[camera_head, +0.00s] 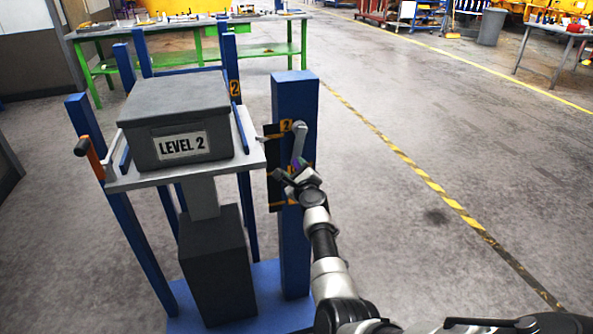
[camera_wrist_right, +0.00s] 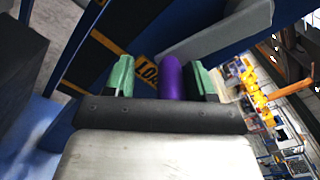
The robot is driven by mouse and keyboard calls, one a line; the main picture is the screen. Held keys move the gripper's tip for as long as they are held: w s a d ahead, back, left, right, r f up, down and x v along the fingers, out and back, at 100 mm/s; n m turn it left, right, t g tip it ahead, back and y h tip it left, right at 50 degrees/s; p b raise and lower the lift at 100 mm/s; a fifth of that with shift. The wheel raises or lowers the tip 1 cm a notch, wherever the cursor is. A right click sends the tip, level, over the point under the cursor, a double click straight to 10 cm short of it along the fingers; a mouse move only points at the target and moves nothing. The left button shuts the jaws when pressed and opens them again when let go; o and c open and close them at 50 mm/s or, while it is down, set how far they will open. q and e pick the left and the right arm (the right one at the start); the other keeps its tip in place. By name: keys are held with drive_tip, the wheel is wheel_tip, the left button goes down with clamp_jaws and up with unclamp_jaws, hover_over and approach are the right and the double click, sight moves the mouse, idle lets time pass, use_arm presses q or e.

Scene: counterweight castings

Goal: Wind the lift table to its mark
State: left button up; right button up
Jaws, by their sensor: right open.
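The lift table's grey platform (camera_head: 120,180) stands on a dark column between blue posts and carries a grey box (camera_head: 180,105) labelled LEVEL 2. A blue post (camera_head: 295,95) to its right has a dark strip (camera_head: 275,190) with yellow marks and a "2" label (camera_head: 286,125) near the platform's height. A grey crank arm (camera_head: 299,138) on this post ends in a purple grip (camera_wrist_right: 168,75). My right gripper (camera_head: 296,176) is at the grip. In the wrist view its green fingertips are open, one on each side of the grip, with small gaps visible. My left gripper is out of view.
An orange lever with a black handle (camera_head: 83,146) is at the platform's left. A green workbench (camera_head: 265,50) stands behind. A yellow-black floor line (camera_head: 400,150) runs along the right, where the floor is clear.

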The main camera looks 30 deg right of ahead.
drive_tip(key=shift+d+r, duration=0.1)
drive_tip(key=shift+d, duration=0.05)
drive_tip(key=shift+s+r+p, duration=0.1)
drive_tip(key=shift+s+p, duration=0.5)
drive_tip(key=p+v, duration=0.4)
drive_tip(key=v, duration=0.5)
drive_tip(key=shift+s+a, duration=0.3)
drive_tip(key=shift+c, duration=0.2)
